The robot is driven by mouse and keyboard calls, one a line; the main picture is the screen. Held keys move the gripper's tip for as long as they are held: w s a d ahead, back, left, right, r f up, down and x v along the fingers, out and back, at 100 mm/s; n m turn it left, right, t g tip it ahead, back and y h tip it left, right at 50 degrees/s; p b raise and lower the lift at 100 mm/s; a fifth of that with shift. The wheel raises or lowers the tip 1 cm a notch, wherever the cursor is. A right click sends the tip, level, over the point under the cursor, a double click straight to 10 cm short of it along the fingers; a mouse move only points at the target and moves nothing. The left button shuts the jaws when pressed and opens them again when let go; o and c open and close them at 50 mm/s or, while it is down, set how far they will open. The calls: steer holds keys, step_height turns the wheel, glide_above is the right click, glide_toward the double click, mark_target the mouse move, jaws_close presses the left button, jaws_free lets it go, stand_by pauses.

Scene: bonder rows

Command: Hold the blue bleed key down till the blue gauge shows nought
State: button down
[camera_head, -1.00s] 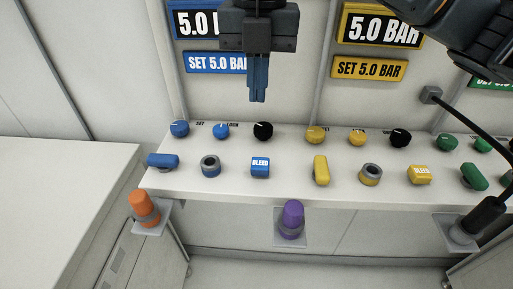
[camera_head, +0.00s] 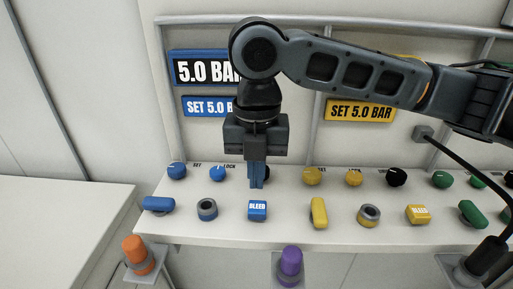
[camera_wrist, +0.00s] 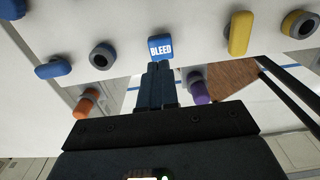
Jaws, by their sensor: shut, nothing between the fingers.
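The blue bleed key (camera_head: 257,212) is a small block marked BLEED on the white shelf. In the wrist view the key (camera_wrist: 161,47) shows just beyond my fingertips. My gripper (camera_head: 257,185) is shut and empty, pointing down, its tips just above and seemingly behind the key in the head view. The fingers also show in the wrist view (camera_wrist: 158,68). I cannot tell whether they touch the key; a small gap appears in the head view. The blue gauge (camera_head: 195,69) reads 5.0 BAR, its right part hidden by my arm. The blue sign (camera_head: 207,106) below it reads SET 5.0 B, partly hidden.
Blue knobs (camera_head: 177,171), a blue lever (camera_head: 158,204) and a grey-blue ring (camera_head: 207,209) lie left of the key. A yellow lever (camera_head: 319,212) and yellow bleed key (camera_head: 418,214) lie right. Orange (camera_head: 138,254) and purple (camera_head: 290,264) pegs stand below the shelf's front edge.

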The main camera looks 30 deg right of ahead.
mark_target(256, 206)
steer(key=shift+f, duration=2.55)
